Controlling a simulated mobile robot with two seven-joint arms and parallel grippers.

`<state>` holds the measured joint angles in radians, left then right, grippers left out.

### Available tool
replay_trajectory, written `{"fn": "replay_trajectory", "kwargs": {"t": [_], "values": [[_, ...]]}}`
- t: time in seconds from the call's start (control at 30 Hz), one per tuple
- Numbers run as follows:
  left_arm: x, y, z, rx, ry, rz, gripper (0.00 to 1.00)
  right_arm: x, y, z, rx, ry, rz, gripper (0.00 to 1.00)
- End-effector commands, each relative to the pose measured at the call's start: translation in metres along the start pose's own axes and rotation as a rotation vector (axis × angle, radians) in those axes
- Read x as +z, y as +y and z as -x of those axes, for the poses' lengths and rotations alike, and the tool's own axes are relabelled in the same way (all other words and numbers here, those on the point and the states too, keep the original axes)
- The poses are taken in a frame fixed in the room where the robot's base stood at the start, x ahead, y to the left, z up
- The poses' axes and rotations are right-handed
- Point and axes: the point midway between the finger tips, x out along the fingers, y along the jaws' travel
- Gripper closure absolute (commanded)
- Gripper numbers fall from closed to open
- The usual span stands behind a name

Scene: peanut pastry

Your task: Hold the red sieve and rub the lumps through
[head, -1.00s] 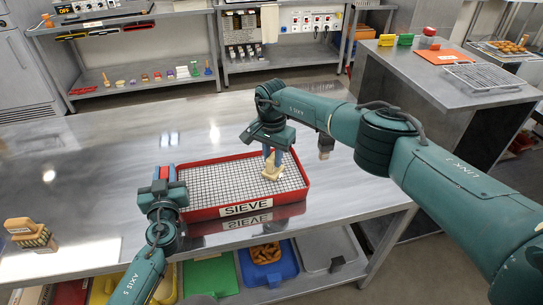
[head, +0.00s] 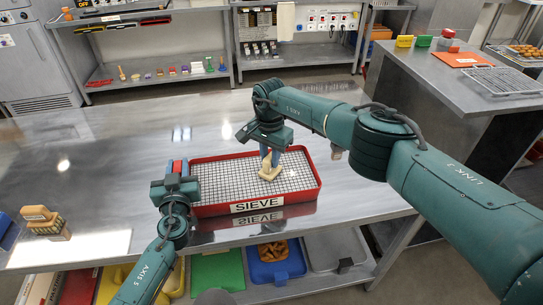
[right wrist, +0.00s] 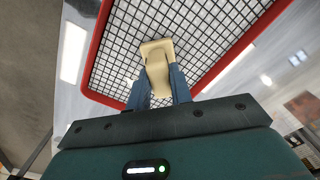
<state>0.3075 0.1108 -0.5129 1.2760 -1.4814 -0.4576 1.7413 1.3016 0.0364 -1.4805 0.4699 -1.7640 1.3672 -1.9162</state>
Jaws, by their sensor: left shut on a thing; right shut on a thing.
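The red sieve (head: 312,197), a shallow red-rimmed tray with a wire mesh and a "SIEVE" label, is on the steel table. My left gripper (head: 181,178) is shut on the left end of its rim. My right gripper (head: 270,158) is above the mesh, shut on a pale beige rubbing tool (head: 269,173). The right wrist view shows the tool (right wrist: 157,62) between the two blue fingers, with its wide end at the mesh. I cannot make out any lumps on the mesh, and the tool and right gripper hide part of it.
A beige block-like item (head: 44,218) stands at the table's left. Below the front edge are a green tray (head: 217,271) and a blue tray (head: 277,270) holding brown pieces. A side counter (head: 440,90) stands at the right. The table behind the sieve is clear.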

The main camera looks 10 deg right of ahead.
Motion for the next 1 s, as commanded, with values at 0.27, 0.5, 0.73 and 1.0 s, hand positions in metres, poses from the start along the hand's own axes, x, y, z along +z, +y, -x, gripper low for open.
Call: {"fn": "replay_trajectory", "kwargs": {"t": [0.27,0.5,0.73,1.0], "values": [[0.009,0.002,0.003,0.007,-0.017,0.001,1.0,-0.001,0.0,0.028,-0.003,0.003,0.0,1.0],[0.009,0.002,0.003,0.007,-0.018,0.001,1.0,-0.001,0.0,0.051,-0.002,0.002,0.0,1.0],[0.009,0.002,0.003,0.008,-0.018,0.001,1.0,-0.001,0.0,0.058,-0.001,0.002,-0.001,1.0],[0.009,0.003,0.003,0.008,-0.018,0.001,1.0,-0.001,0.0,0.06,-0.001,0.003,-0.001,1.0]]}}
